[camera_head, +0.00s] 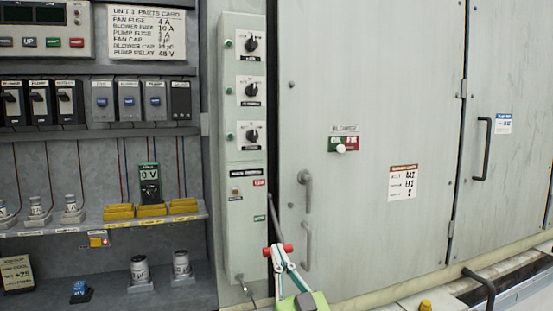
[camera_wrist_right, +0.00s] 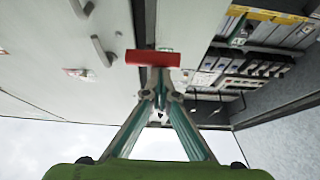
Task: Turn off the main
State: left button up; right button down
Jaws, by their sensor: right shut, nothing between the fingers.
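The main switch section sits on the lower part of a tall grey switch box (camera_head: 243,175), with a small red label and a green label lower down. A dark bar slants downward at the box's right edge and ends in a red crossbar handle (camera_head: 271,252). The red handle also shows in the right wrist view (camera_wrist_right: 152,58). My right gripper (camera_head: 281,256) is shut and empty, its fingertips (camera_wrist_right: 155,76) right at the red handle; I cannot tell whether they touch. My left gripper is not in view.
Three rotary knobs (camera_head: 252,90) are higher on the box. A large grey cabinet door (camera_head: 370,70) with handles (camera_head: 306,190) stands to the right. Shelves (camera_head: 100,220) with fuses, switches and capacitors are on the left. A dark bent bar (camera_head: 482,280) is at lower right.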

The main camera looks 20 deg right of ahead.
jog(key=shift+w+f+g, duration=0.15)
jog(key=shift+w+f, duration=0.05)
jog(key=shift+f, duration=0.4)
jog(key=shift+w+f+g, duration=0.15)
jog(key=shift+w+f, duration=0.05)
jog(key=shift+f, duration=0.4)
jog(key=shift+s+a+f, duration=0.1)
jog(key=r+v, duration=0.1)
jog(key=v, duration=1)
jog(key=shift+s+r, duration=0.3)
jog(key=shift+s, duration=0.3)
